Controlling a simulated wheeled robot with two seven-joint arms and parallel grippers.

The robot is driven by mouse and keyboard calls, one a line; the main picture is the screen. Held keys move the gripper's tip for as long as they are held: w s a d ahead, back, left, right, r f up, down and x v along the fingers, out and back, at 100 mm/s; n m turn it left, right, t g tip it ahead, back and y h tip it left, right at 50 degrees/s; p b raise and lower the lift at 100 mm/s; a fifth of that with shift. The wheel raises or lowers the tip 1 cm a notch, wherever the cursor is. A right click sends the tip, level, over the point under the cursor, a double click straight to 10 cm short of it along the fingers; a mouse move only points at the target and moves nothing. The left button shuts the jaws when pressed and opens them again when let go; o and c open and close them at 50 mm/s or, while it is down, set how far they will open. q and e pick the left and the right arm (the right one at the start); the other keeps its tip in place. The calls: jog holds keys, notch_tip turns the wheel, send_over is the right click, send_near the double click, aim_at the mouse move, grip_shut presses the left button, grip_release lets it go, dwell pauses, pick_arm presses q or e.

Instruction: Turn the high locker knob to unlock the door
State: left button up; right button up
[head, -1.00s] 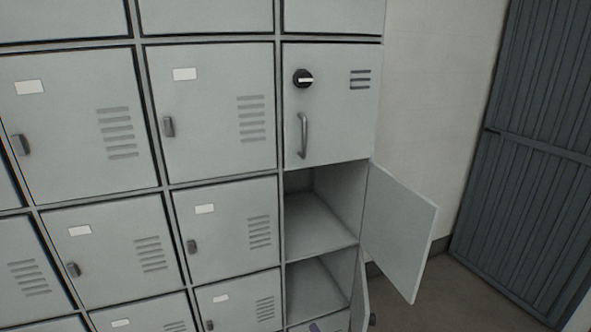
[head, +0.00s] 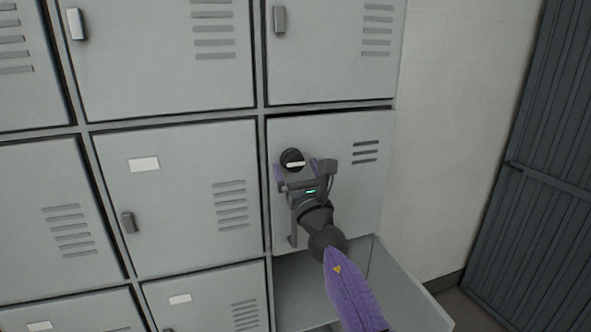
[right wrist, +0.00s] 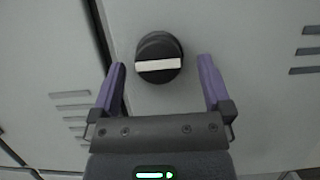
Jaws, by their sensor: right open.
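The locker knob (head: 292,160) is a round black dial with a white bar across it, on the upper left of a closed grey locker door (head: 345,135). In the right wrist view the knob (right wrist: 158,58) is ahead of the fingertips, and its white bar lies nearly level. My right gripper (head: 302,168) is in front of the door at the knob; in the right wrist view its purple fingers (right wrist: 160,72) are open, one on each side of the knob with gaps. The door handle (head: 293,235) is mostly hidden behind my right gripper. My left gripper is not in view.
Below the knob's door is an open compartment (head: 300,285) with its door (head: 405,290) swung out to the right, near my right arm. Closed lockers surround it to the left and above. A pale wall (head: 440,130) and dark slatted door (head: 550,180) stand at right.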

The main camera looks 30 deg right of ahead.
jog(key=shift+w+r, duration=0.3)
jog(key=shift+w, duration=0.05)
jog(key=shift+c, duration=0.3)
jog(key=c, duration=1.2)
